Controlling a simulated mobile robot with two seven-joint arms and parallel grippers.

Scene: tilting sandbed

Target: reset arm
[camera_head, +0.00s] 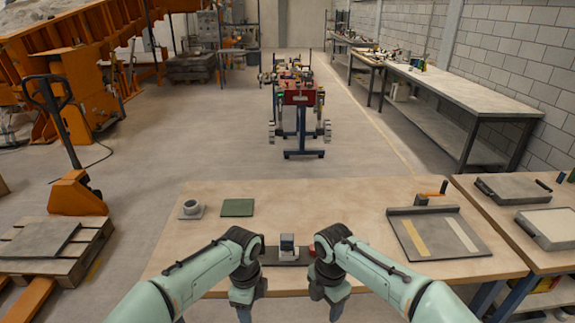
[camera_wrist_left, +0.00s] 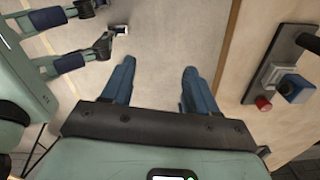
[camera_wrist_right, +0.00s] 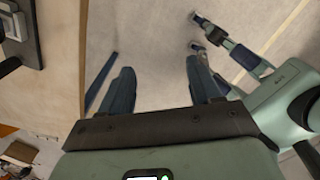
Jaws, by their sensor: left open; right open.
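My left gripper (camera_head: 245,308) hangs pointing down at the near edge of the wooden table (camera_head: 330,208), left of the middle. In the left wrist view its two fingers (camera_wrist_left: 158,75) are spread apart with only floor between them. My right gripper (camera_head: 337,306) hangs likewise, right of the middle. In the right wrist view its fingers (camera_wrist_right: 162,75) are also apart and empty. Both grippers are beside the table edge, over the floor. The two forearms come in from the bottom corners and bend at the wrists.
Between my wrists a dark base plate (camera_head: 270,256) with a small upright block (camera_head: 287,243) lies on the table. A grey ring-shaped piece (camera_head: 191,208) and green pad (camera_head: 238,207) lie at left. A grey board with strips (camera_head: 440,234) is at right. The table's centre back is clear.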

